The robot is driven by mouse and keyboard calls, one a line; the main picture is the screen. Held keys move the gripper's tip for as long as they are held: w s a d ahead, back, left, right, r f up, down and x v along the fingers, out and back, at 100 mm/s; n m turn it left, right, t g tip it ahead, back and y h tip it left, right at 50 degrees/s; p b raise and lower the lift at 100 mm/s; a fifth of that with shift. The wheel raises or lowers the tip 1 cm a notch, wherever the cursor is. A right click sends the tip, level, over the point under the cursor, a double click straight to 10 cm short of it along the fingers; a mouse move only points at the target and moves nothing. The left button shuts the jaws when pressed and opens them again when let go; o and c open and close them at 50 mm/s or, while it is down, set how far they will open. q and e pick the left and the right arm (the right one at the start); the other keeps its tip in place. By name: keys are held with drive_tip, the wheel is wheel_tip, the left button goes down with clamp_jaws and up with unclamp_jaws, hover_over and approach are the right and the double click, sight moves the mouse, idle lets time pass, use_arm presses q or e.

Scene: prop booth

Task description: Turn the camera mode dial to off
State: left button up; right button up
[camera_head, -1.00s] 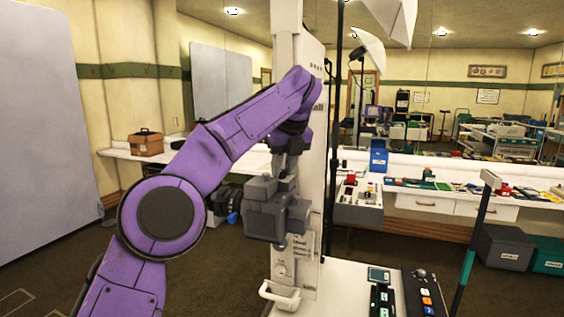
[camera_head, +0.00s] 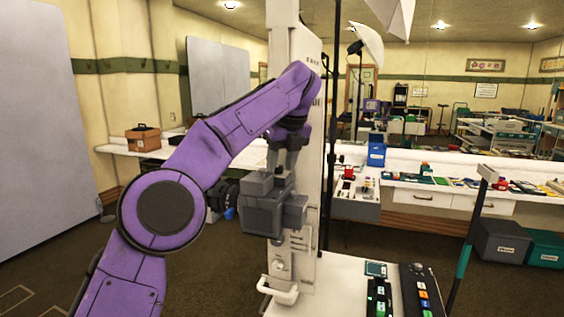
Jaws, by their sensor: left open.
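My left gripper (camera_head: 268,207) is a grey block at the end of my purple arm, in front of the white booth column (camera_head: 284,40). It is open; its fingertips are hard to make out. A black, ribbed, round camera-like part (camera_head: 226,193) shows just left of it, with a blue piece under it. I cannot make out the mode dial or its setting; my gripper and arm hide part of that area. A small round knob (camera_head: 278,265) sits low on the column, below the gripper. My right gripper is out of view.
A white handle (camera_head: 282,292) sticks out at the column's foot. A white counter (camera_head: 338,275) to the right carries a green-lit panel (camera_head: 379,300) and a button panel (camera_head: 423,292). A thin dark pole (camera_head: 473,225) stands right. Floor is clear at left.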

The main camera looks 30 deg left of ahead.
use_arm(q)
drive_tip(key=shift+f, duration=0.1)
idle(0.3)
drive_tip(key=shift+r, duration=0.2)
drive_tip(key=p+v, duration=0.6)
drive_tip(key=v, duration=0.2)
drive_tip(key=shift+a+f, duration=0.15)
